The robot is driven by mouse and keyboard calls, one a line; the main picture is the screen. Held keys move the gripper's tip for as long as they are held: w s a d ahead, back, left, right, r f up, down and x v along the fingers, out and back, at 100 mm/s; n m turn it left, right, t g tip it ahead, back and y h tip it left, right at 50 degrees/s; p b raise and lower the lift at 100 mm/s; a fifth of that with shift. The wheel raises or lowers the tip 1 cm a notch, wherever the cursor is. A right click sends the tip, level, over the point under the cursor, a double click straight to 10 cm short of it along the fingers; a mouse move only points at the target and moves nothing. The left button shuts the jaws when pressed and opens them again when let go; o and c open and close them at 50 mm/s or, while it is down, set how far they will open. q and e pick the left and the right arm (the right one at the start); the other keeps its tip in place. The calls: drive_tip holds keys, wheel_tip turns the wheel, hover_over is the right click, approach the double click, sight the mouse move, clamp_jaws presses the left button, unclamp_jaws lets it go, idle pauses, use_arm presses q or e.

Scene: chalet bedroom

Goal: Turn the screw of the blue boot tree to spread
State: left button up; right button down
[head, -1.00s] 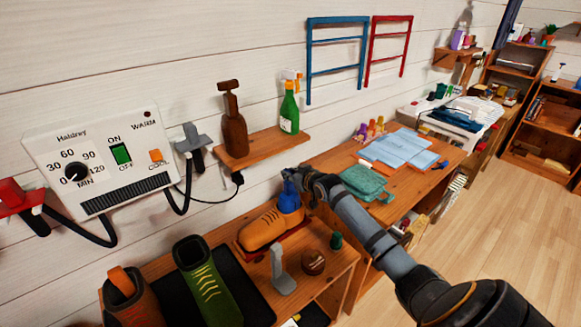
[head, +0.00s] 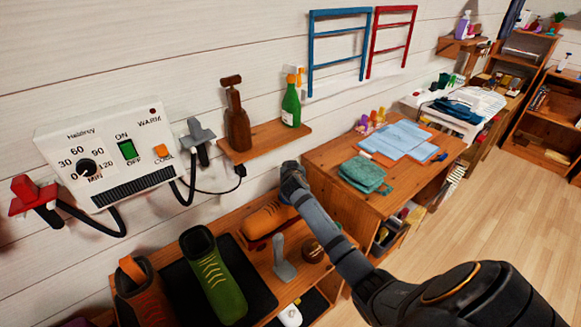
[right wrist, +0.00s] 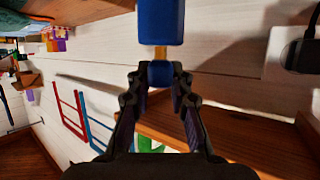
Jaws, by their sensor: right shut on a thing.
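An orange shoe (head: 264,220) lies on the low wooden bench, and my right arm covers most of its heel end in the head view. In the right wrist view the blue boot tree (right wrist: 161,22) is at the top centre. A short brass-coloured shaft joins it to a small blue screw knob (right wrist: 160,74). My right gripper (right wrist: 159,76) is shut on that knob, one finger on each side. In the head view the right gripper (head: 290,172) is above the shoe's heel, and its fingertips are hard to make out. My left gripper is out of view.
A green boot (head: 214,275) and a brown boot (head: 143,295) stand left of the shoe. A grey upright piece (head: 283,262) and a round brown item (head: 312,251) are in front. A wall shelf (head: 265,139) with two bottles is behind. A desk (head: 330,150) is to the right.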

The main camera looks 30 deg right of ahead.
idle(0.8)
drive_tip(key=c, duration=1.2)
unclamp_jaws()
drive_tip(key=shift+d, duration=0.1)
drive_tip(key=v, duration=1.2)
